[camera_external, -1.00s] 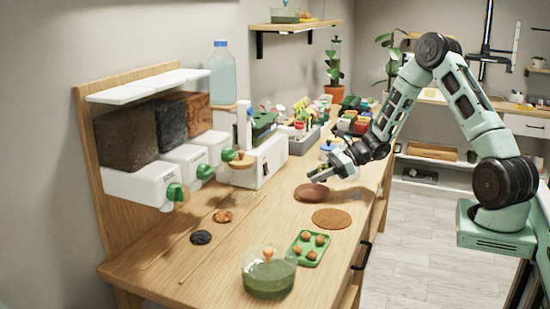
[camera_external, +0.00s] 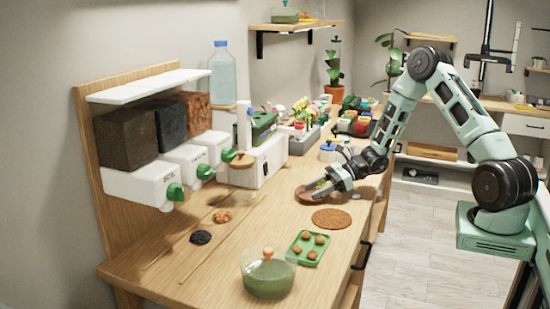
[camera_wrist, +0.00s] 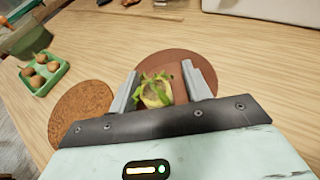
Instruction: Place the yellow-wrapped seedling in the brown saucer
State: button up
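The yellow-wrapped seedling (camera_wrist: 155,93), a pale yellow bundle with green leaves, sits between my gripper's fingers in the wrist view. In the external view only a bit of its green (camera_external: 321,184) shows. The brown saucer (camera_wrist: 178,60) lies directly beneath it; in the external view the saucer (camera_external: 304,195) is partly hidden by my gripper (camera_external: 325,189). In the wrist view my gripper (camera_wrist: 162,92) is open, its fingers apart on either side of the seedling, with saucer visible between the bundle and the right finger. Whether the seedling's base touches the saucer is hard to see.
A round cork-coloured mat (camera_external: 332,219) lies just in front of the saucer. Soil dispensers (camera_external: 150,180) line the left. Bare wood lies left of the saucer.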

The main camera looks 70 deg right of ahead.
jog(key=shift+r, duration=0.25)
jog(key=v, duration=1.2)
jog(key=shift+r, duration=0.2)
jog(key=s+a+r+n+g, duration=0.15)
jog(key=a+n+g, duration=0.3)
jog(key=a, duration=0.45)
jog(key=s+a+r+n+g, duration=0.1)
jog(key=s+a+n+g, duration=0.2)
jog(key=a+n, duration=0.45)
jog(key=s+a+r+n+g, duration=0.1)
jog(key=s+a+n+g, duration=0.25)
jog(key=a, duration=0.75)
jog(key=s+a+r+n+h, duration=0.2)
jog(key=s+a+n+h, duration=0.5)
jog(key=s+n, duration=0.9)
jog(key=a+n, duration=0.3)
jog(key=n, duration=0.2)
jog(key=shift+a, duration=0.4)
jog(key=shift+s, duration=0.1)
